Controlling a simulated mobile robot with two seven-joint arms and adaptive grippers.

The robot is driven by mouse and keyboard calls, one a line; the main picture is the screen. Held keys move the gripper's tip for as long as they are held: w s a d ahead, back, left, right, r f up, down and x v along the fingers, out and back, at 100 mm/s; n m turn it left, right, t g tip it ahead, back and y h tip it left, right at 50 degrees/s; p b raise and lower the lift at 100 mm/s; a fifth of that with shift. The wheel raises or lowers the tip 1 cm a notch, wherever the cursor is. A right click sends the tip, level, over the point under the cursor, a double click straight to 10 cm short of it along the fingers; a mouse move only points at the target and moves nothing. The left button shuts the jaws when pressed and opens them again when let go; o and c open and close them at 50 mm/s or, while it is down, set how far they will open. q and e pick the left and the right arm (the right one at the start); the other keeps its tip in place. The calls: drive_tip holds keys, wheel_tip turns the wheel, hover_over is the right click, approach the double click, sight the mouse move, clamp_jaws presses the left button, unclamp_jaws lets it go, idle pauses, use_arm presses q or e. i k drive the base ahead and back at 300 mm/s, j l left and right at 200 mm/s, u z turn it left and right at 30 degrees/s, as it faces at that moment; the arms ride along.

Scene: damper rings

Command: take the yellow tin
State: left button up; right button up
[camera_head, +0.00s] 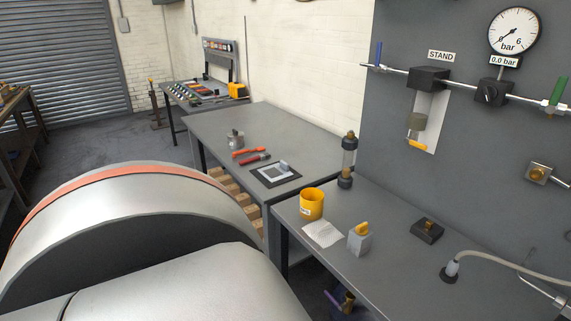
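The yellow tin (311,205) stands upright on the near grey bench (375,275), by its left edge. It is a round, open-topped can with a small white label low on its front. I cannot see its inner bottom. Neither of my grippers is in view, so nothing shows of whether they are open or shut. A large white link of my own with an orange stripe fills the lower left of the picture, apart from the tin in the image.
A white paper (323,234) lies in front of the tin. A grey block with a yellow top (359,239) stands to its right, and a dark-capped clear cylinder (347,162) behind it. A dark block (427,230) and hose (500,258) are further right.

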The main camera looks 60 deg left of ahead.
sight(312, 199)
drive_tip(key=u, duration=1.75)
drive_tip(key=j+z, duration=0.1)
drive_tip(key=z, duration=0.3)
drive_tip(key=i+j+z, duration=0.1)
drive_tip(key=z, duration=0.3)
drive_tip(key=j+z, duration=0.1)
drive_tip(key=z, duration=0.3)
drive_tip(key=j+z, duration=0.15)
drive_tip(key=z, duration=0.25)
drive_tip(key=j+z, duration=0.35)
drive_tip(key=k+j+z, duration=0.15)
drive_tip(key=j+z, duration=0.2)
drive_tip(key=j, duration=0.15)
drive_tip(key=k+j+z, duration=0.1)
drive_tip(key=j, duration=0.25)
drive_tip(key=k+j+z, duration=0.1)
drive_tip(key=j, duration=0.2)
drive_tip(key=k+j+z, duration=0.1)
drive_tip(key=j, duration=0.2)
drive_tip(key=k, duration=0.05)
